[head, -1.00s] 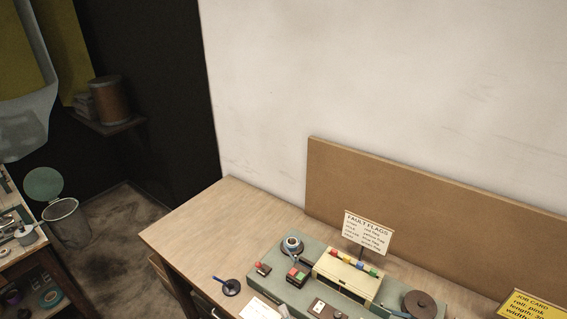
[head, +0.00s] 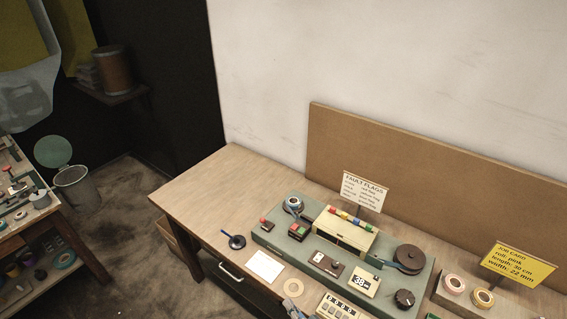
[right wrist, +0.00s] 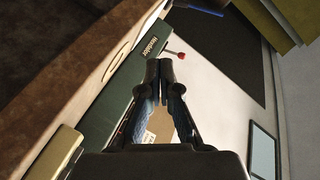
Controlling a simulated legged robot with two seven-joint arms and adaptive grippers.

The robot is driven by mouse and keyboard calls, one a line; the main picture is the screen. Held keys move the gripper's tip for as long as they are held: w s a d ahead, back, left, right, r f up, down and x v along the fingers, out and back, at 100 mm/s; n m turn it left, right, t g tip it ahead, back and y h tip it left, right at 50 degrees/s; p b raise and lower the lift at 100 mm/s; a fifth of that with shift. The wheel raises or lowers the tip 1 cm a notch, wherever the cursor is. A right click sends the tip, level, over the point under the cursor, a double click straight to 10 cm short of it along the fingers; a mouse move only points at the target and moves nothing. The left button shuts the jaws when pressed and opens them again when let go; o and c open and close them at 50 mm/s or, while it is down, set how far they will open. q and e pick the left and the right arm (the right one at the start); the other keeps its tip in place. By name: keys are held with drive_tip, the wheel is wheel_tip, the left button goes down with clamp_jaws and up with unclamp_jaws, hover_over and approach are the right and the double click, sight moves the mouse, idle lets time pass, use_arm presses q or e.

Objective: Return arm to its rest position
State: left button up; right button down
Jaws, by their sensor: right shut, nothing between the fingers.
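My right gripper (right wrist: 164,75) shows in the right wrist view, its two dark fingers closed together and empty. It points up the picture, beside a dark green panel (right wrist: 118,92) with a lettered label. I cannot tell the arm's full pose.
A fault-flags sign (head: 364,192) and a yellow job card (head: 518,264) stand along the back, before a brown board (head: 420,190). A white card (head: 265,266) and a tan ring (head: 293,288) lie in front. The bench's left end is clear.

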drive_tip(key=s+d+f+n+g+h, duration=0.3)
drive_tip(key=s+d+g+h, duration=0.15)
drive_tip(key=s+d, duration=0.6)
drive_tip(key=s+d+f+n+g+h, duration=0.3)
drive_tip(key=s+d+g, duration=0.3)
drive_tip(key=s+d, duration=0.45)
drive_tip(key=s+a+f+g, duration=0.1)
drive_tip(key=s+f, duration=0.1)
drive_tip(key=f, duration=1.2)
drive_tip(key=s+a+f, duration=0.1)
drive_tip(key=s+f, duration=0.2)
drive_tip(key=f, duration=1.1)
use_arm(q)
drive_tip(key=shift+s+a, duration=0.55)
drive_tip(key=shift+s, duration=0.25)
use_arm(e)
drive_tip(key=s+d+f+g, duration=0.1)
drive_tip(key=s+d+f, duration=0.2)
drive_tip(key=s+f, duration=1.1)
drive_tip(key=shift+s+n+h, duration=0.35)
drive_tip(key=shift+s+n, duration=0.05)
drive_tip(key=shift+s, duration=0.75)
